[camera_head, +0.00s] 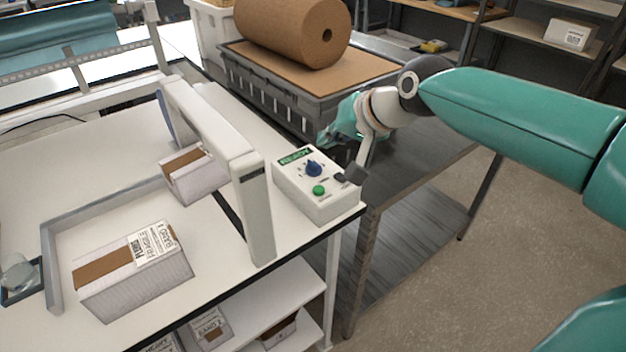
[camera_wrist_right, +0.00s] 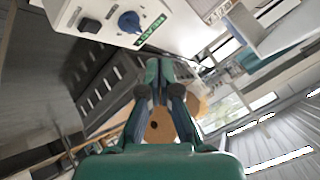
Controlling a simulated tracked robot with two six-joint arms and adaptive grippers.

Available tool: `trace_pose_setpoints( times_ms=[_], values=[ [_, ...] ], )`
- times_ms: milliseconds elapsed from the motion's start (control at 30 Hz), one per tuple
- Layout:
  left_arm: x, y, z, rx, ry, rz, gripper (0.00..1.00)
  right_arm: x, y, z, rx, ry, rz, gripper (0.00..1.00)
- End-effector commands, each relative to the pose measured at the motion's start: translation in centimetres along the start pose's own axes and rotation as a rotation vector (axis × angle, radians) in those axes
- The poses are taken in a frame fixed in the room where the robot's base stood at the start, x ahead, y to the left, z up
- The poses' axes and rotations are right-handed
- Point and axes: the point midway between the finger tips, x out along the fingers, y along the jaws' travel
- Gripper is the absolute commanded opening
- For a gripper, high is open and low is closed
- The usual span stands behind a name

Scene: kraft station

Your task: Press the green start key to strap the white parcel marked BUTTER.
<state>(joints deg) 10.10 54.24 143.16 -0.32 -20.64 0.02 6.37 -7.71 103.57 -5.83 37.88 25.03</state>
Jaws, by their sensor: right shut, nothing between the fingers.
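The green start key (camera_head: 319,190) sits on the sloped top of a white control box (camera_head: 293,195), near a blue knob (camera_head: 313,168). My right gripper (camera_head: 326,138) is shut and empty, beyond the box's far edge and apart from the key. In the right wrist view its closed fingers (camera_wrist_right: 160,66) lie below the box, whose blue knob (camera_wrist_right: 129,22) shows at the top. A white parcel with brown tape (camera_head: 187,178) sits by the strapping arch (camera_head: 253,205); its marking is not readable. A similar parcel (camera_head: 135,275) with white labels lies nearer. My left gripper is out of view.
A dark grey table (camera_head: 425,150) lies right of the white bench. More parcels (camera_head: 208,328) lie on the shelf below.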

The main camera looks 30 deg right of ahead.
Motion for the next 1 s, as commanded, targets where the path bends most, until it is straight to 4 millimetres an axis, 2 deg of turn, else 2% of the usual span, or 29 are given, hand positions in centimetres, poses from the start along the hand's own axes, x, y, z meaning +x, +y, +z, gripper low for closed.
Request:
trace_pose_setpoints(
  times_ms=[200, 400, 567, 1000],
  values=[
    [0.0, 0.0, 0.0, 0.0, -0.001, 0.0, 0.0, 0.8, -1.2, 0.3, -0.017, -0.015, -0.013, 0.0],
    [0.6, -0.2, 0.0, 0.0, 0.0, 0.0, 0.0, 1.5, -1.1, 0.7, -0.022, -0.019, -0.016, 0.0],
    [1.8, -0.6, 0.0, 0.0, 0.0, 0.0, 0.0, 2.5, -0.5, 1.5, -0.023, -0.02, -0.016, 0.0],
    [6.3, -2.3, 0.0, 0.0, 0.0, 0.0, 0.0, 6.5, 2.4, 4.4, -0.024, -0.019, -0.017, 0.0]
  ],
)
